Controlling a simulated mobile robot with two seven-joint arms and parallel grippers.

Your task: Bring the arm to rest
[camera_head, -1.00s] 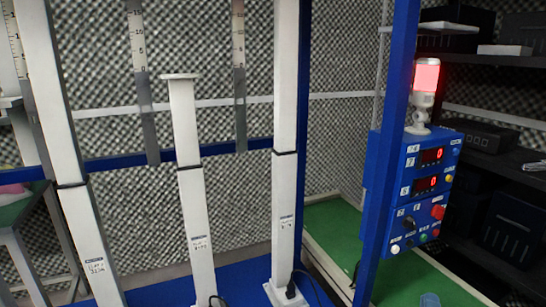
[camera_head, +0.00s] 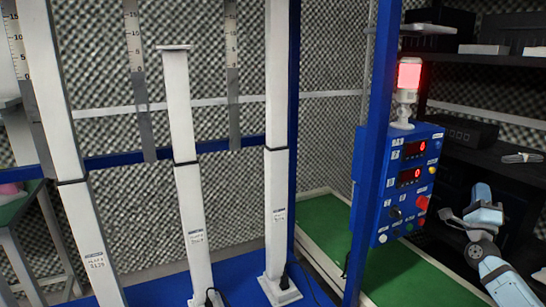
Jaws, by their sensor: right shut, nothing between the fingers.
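My right arm comes in at the lower right, and its gripper (camera_head: 452,217) is shut and empty. The gripper points left toward the blue control box (camera_head: 410,180) and looks close to its right side; I cannot tell whether it touches. The box has two red displays reading 0, a red button (camera_head: 421,204), a dark knob and several small coloured buttons. A red lamp (camera_head: 409,76) is lit on top of the box. My left gripper is not in view.
A blue post (camera_head: 376,150) stands in front of the box's left edge. White columns (camera_head: 185,150) stand on a blue base at the left. A green floor strip (camera_head: 330,228) runs beneath the box. Dark shelves (camera_head: 480,80) with black boxes are behind at the right.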

